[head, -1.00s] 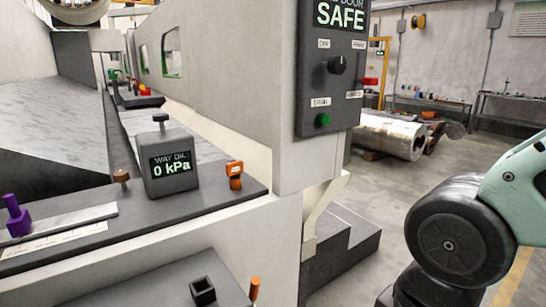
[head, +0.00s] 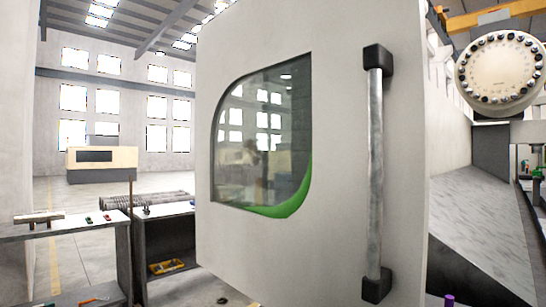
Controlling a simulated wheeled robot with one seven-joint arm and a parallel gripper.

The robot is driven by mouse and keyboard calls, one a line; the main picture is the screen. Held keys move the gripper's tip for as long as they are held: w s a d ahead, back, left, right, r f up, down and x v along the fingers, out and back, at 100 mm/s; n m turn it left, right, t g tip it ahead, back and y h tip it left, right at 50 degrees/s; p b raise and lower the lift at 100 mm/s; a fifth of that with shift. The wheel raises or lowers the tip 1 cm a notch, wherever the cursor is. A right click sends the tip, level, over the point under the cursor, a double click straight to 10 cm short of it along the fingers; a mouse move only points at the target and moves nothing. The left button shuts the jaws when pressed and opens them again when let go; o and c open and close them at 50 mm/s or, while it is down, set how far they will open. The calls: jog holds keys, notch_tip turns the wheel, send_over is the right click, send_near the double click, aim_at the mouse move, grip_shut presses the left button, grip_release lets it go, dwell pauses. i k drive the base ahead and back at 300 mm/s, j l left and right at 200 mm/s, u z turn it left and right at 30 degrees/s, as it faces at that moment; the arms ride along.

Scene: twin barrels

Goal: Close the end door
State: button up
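The end door (head: 330,250) is a large off-white panel in the middle of the head view, close to me. It has a dark window (head: 262,135) with a curved green lower edge. A vertical grey bar handle (head: 375,170) with black end mounts is near the door's right edge. The door stands at an angle, with the machine's grey sloped interior (head: 475,225) open to view on its right. The door's bottom edge is out of frame. My gripper is not in view.
A round tool disc (head: 499,72) hangs at the upper right. Dark workbenches (head: 75,240) with small parts stand at the left, and a yellow item (head: 167,266) lies low beneath one. A beige machine (head: 101,163) stands farther back on open floor.

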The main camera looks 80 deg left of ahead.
aim_at(336, 93)
jog(key=u, duration=2.4)
jog(key=i+j, duration=0.6)
jog(key=j, duration=0.15)
jog(key=i+j+z, duration=0.1)
jog(key=i+j, duration=0.5)
jog(key=j, duration=0.2)
jog(key=i+j, duration=0.25)
jog(key=j, duration=0.15)
jog(key=i+j+z, duration=0.1)
jog(key=i+j, duration=0.2)
jog(key=j, duration=0.15)
jog(key=i+j, duration=0.3)
jog(key=j+z, duration=0.05)
jog(key=j, duration=0.05)
